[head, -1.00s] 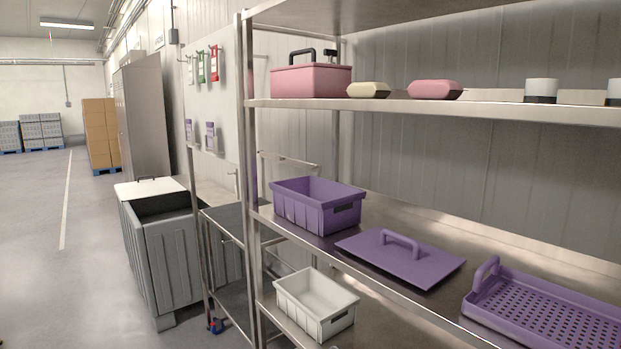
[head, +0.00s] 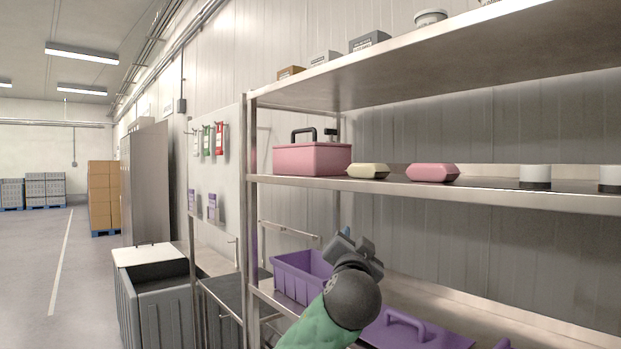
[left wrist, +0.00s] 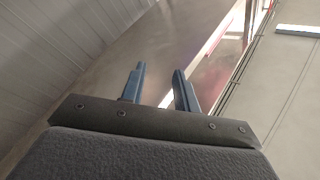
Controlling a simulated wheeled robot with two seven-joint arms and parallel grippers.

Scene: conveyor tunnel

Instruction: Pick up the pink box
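The pink box (head: 311,159) is rectangular, with a black handle on top. It stands upright at the left end of the middle shelf (head: 455,194) in the head view. My left gripper (head: 349,240) is in front of the rack, below and a little right of the box, and apart from it. The left wrist view shows its two blue-grey fingers (left wrist: 158,84) spread apart with nothing between them. The pink box cannot be made out for certain in the left wrist view. My right gripper is not in view.
Beside the box lie a cream rounded container (head: 367,171), a pink one (head: 432,172) and a white-and-black cup (head: 535,177). A rack post (head: 250,215) stands left of the box. A purple bin (head: 290,276) and purple lid (head: 412,331) are on the shelf below.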

